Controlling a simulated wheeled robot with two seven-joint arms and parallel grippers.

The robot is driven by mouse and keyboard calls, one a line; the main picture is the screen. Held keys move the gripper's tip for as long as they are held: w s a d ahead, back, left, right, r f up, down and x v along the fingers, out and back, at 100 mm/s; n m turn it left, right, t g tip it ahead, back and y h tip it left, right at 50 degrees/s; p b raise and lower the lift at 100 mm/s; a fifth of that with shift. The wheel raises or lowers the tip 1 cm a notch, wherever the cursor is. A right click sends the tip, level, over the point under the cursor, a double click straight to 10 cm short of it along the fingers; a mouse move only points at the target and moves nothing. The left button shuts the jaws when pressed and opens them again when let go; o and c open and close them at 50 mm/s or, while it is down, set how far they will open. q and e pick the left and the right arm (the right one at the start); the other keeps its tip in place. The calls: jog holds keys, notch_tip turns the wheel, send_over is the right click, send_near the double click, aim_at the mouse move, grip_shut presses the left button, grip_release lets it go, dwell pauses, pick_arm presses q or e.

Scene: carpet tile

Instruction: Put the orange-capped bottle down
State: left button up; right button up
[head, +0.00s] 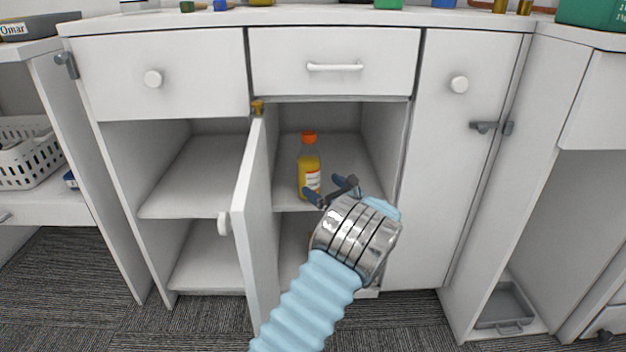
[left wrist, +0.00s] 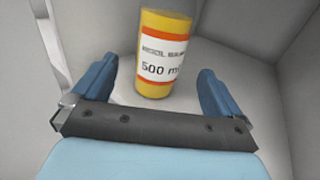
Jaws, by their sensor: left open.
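The orange-capped bottle (head: 309,168) stands upright on the middle shelf inside the open cabinet. It holds yellow liquid and has a white label. In the left wrist view the bottle (left wrist: 164,55) shows its label with "500 m" readable; its cap is out of that view. My left gripper (head: 332,192) is open in front of the bottle, and its blue fingers (left wrist: 157,88) lie to either side with gaps between them and the bottle. The bottle's lower edge is close to the gripper in the head view. My right gripper is not in view.
An open cabinet door (head: 254,205) stands just left of my left arm. The shelf (head: 355,165) is clear around the bottle, with side walls close by. A white basket (head: 28,150) is at far left and a grey tray (head: 503,305) low at right.

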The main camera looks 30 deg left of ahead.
pick_arm(q)
jog(key=v, duration=0.4)
jog(key=shift+s+d, duration=0.1)
jog(key=shift+d, duration=0.25)
